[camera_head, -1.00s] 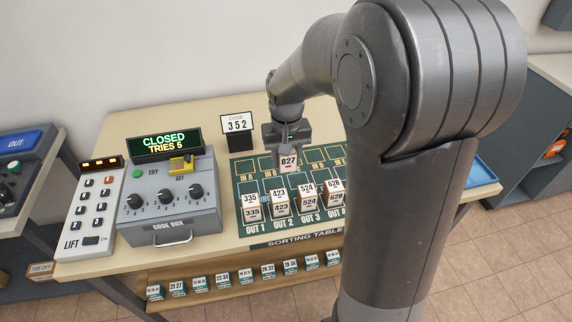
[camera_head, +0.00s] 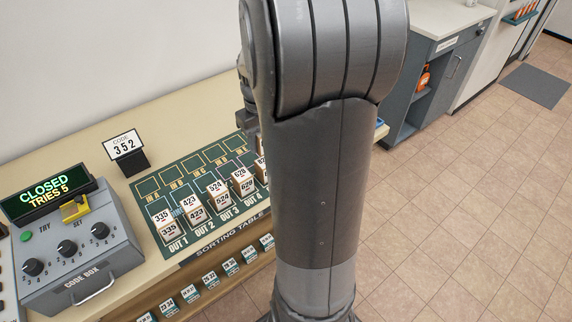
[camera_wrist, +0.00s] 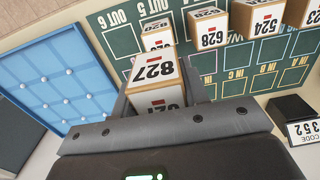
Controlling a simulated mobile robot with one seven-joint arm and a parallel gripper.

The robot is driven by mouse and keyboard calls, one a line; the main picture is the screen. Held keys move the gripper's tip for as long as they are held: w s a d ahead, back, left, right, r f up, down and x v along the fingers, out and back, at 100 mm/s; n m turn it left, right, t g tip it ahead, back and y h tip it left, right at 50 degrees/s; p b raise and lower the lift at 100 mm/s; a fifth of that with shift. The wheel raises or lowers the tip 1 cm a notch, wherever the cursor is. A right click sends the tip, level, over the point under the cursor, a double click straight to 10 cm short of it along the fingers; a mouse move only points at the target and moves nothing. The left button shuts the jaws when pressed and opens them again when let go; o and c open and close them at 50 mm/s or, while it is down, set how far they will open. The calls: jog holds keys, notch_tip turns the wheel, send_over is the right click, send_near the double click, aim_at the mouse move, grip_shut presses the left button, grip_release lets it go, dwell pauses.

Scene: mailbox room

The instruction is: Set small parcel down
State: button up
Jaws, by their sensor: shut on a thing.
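My gripper (camera_wrist: 158,98) is shut on a small brown parcel (camera_wrist: 153,72) with white labels reading 827. In the wrist view the parcel sits between the two fingers, over the green sorting mat (camera_wrist: 108,33) near the OUT 5 and OUT 6 marks. I cannot tell whether the parcel touches the mat. In the head view my arm hides the held parcel and the fingertips; the mat (camera_head: 150,190) shows to the left of the arm.
Labelled parcels 335 (camera_head: 168,231), 423 (camera_head: 196,213) and 524 (camera_head: 222,200) stand in OUT slots, with more beside them. A blue tray (camera_wrist: 30,62) lies beside the mat. A code sign (camera_head: 124,146) and code box (camera_head: 75,255) stand left.

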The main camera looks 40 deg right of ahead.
jog(key=s+d, duration=1.1)
jog(key=d, duration=0.2)
jog(key=w+a+f, duration=0.2)
jog(key=w, duration=0.1)
jog(key=w+a+f, duration=0.1)
jog(key=w+f, duration=0.1)
jog(key=w, duration=0.2)
jog(key=w+a+f, duration=0.2)
jog(key=w+f, duration=0.1)
jog(key=shift+w+a, duration=0.2)
jog(key=shift+a, duration=0.15)
jog(key=shift+f, duration=1.95)
jog(key=shift+f, duration=0.1)
jog(key=o, duration=1)
